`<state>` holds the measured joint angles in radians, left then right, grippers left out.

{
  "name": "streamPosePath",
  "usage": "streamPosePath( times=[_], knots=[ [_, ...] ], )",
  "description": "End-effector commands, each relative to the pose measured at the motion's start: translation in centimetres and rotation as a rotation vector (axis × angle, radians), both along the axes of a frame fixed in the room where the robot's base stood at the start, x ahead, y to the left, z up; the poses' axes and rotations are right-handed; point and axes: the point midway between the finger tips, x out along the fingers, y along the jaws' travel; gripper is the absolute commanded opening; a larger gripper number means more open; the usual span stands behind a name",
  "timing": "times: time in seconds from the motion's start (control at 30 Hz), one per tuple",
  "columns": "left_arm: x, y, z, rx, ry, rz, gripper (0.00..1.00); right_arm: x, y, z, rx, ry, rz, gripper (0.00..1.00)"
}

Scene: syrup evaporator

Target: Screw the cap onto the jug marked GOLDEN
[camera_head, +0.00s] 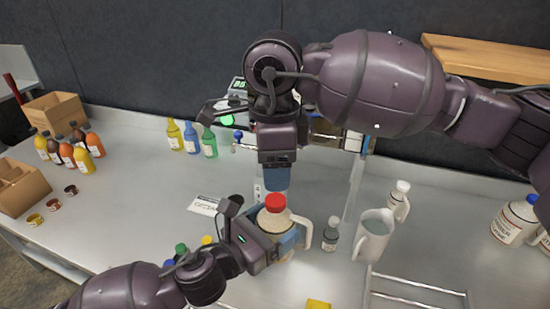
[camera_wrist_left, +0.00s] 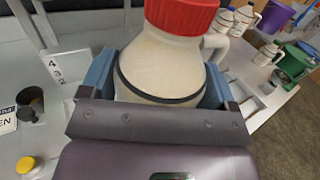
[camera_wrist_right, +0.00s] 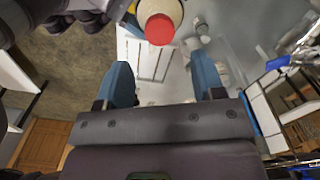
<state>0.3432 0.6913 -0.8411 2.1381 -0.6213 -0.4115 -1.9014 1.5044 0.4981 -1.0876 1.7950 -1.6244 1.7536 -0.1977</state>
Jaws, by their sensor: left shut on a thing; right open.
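A cream jug (camera_head: 272,220) with a side handle stands upright on the bench, with a red cap (camera_head: 275,202) on its mouth. Whether the cap is tight cannot be told. My left gripper (camera_head: 285,238) is shut on the jug's body, with blue fingers on both sides, as the left wrist view shows around the jug (camera_wrist_left: 160,62). My right gripper (camera_head: 276,182) is open and empty, pointing down above the red cap. The right wrist view shows the cap (camera_wrist_right: 160,29) beyond the fingers, apart from them. No GOLDEN marking is readable on the jug.
A white pitcher (camera_head: 373,238), a small grey bottle (camera_head: 331,236) and a white jug (camera_head: 398,200) stand right of the held jug. A wire rack (camera_head: 420,297) lies at front right. A white card (camera_head: 204,206) lies left. Coloured bottles stand farther back. The middle-left bench is clear.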

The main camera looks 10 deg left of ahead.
Motion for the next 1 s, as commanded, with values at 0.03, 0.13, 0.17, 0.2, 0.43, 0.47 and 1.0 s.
streamPosePath(
  times=[0.03, 0.13, 0.17, 0.2, 0.43, 0.47, 1.0],
  knots=[
    [0.0, 0.0, 0.2, -0.001, -0.003, -0.001, 0.16, -0.1, 0.0, -0.7, -0.002, 0.003, 0.0, 0.62],
    [0.0, 0.0, 0.2, -0.001, -0.003, -0.001, 0.16, -0.1, 0.0, -2.0, -0.002, 0.003, 0.001, 0.62],
    [0.0, 0.0, 0.2, -0.001, -0.003, -0.001, 0.16, -0.1, 0.0, -2.5, -0.002, 0.003, 0.0, 0.62],
    [0.0, 0.0, 0.2, -0.001, -0.003, -0.001, 0.16, -0.1, 0.0, -3.1, -0.001, 0.003, 0.0, 0.62],
    [0.0, 0.0, 0.2, -0.002, -0.004, -0.001, 0.16, -0.1, -0.1, -5.8, 0.0, 0.001, -0.001, 0.62],
    [0.0, 0.0, 0.2, -0.002, -0.004, -0.001, 0.16, -0.1, -0.1, -6.1, 0.0, 0.001, -0.001, 0.62],
    [0.0, 0.0, 0.2, -0.002, -0.004, -0.001, 0.16, -0.1, -0.1, -7.0, 0.0, 0.0, 0.0, 0.53]
  ],
)
